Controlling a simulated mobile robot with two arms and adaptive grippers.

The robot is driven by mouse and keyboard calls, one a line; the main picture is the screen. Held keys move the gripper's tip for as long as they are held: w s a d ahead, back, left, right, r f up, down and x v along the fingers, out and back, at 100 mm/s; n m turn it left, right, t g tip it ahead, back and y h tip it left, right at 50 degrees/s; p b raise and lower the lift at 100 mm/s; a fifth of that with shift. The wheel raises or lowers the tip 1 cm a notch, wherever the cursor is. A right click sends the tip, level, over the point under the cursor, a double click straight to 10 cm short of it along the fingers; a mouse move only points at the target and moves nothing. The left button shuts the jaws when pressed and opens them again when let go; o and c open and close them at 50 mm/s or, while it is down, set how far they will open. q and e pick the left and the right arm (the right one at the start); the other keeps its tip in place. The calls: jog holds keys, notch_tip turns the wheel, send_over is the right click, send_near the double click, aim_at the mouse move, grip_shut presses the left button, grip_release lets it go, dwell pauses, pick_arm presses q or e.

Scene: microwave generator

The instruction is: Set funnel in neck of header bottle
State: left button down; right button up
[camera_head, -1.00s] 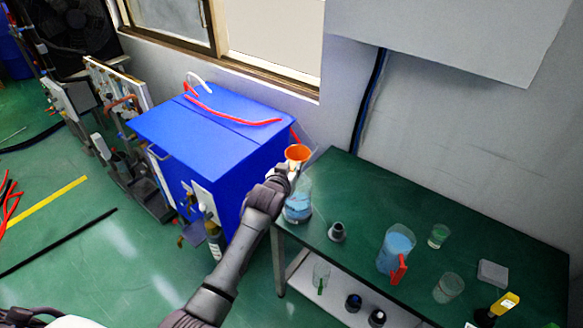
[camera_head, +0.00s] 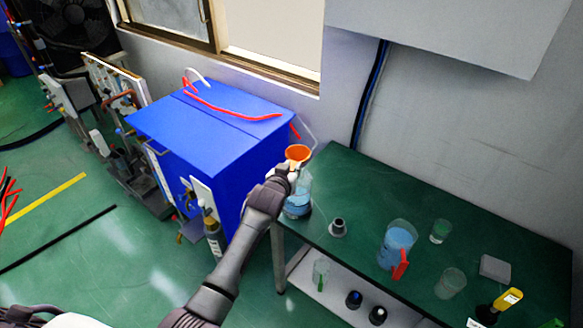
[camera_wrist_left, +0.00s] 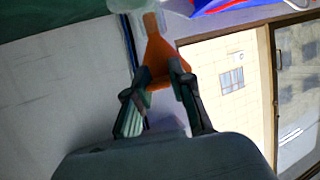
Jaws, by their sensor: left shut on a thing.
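The orange funnel (camera_head: 298,153) is at the far left corner of the green table, above the header bottle. My left gripper (camera_head: 290,170) is shut on it; the wrist view shows the funnel (camera_wrist_left: 156,55) between the two fingers (camera_wrist_left: 161,82). The header bottle (camera_head: 298,203) is clear, with blue liquid low in it, and stands upright on the table. In the wrist view the funnel's narrow stem points toward a clear, pale shape (camera_wrist_left: 135,5) at the top edge. My gripper hides the bottle's neck in the head view, so I cannot tell whether the stem is inside it.
A blue cabinet (camera_head: 205,125) with red tubing stands left of the table (camera_head: 350,195). A small grey-black piece (camera_head: 338,228), a jug of blue liquid (camera_head: 396,243) with a red handle, beakers (camera_head: 440,231) and a yellow-topped tool (camera_head: 508,298) are to the right. A wall is behind.

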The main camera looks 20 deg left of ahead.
pick_arm(q)
jog(key=shift+f+b, duration=0.35)
jog(key=shift+f, duration=0.2)
jog(key=c, duration=0.9)
grip_release()
jog(key=shift+c, duration=0.2)
jog(key=shift+s, duration=0.1)
jog(key=v, duration=1.1)
jog(key=shift+s+r, duration=0.15)
jog(key=shift+s, duration=0.25)
